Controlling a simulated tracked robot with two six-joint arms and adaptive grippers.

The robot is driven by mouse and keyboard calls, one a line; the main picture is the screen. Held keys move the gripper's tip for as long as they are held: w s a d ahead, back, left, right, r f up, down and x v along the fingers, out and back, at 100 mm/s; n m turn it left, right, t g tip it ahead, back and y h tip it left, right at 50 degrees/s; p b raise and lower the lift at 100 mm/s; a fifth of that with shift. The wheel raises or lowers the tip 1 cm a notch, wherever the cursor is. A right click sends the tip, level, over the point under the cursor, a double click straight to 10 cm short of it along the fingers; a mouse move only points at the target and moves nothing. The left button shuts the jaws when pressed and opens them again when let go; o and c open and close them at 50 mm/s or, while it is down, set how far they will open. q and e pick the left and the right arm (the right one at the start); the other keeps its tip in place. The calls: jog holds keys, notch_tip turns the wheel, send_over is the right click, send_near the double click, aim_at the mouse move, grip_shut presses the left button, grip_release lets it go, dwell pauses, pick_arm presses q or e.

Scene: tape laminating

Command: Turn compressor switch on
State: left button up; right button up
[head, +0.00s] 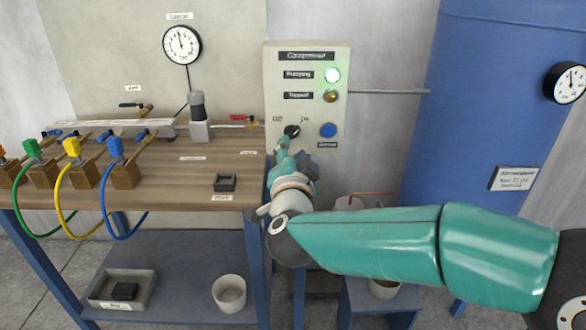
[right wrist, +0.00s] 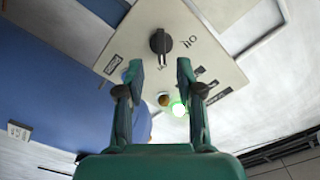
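The compressor panel (head: 308,112) is a beige box on the wall behind the bench's right end. Its black rotary switch (head: 292,131) sits at lower left, between OFF and ON labels; its exact setting is hard to tell. The switch also shows in the right wrist view (right wrist: 160,42), just beyond the fingertips. My right gripper (head: 283,149) is in front of and slightly below the switch. In the right wrist view its two fingers (right wrist: 159,66) are apart with nothing between them. A green lamp (head: 332,75) by the running label glows. My left gripper is not in view.
An amber lamp (head: 331,96) and a blue button (head: 328,130) are on the panel, right of the switch. The wooden bench (head: 190,165) lies left of my right arm. A large blue tank (head: 480,110) stands at the right.

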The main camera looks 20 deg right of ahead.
jog(key=v, duration=0.6)
jog(key=shift+s, duration=0.25)
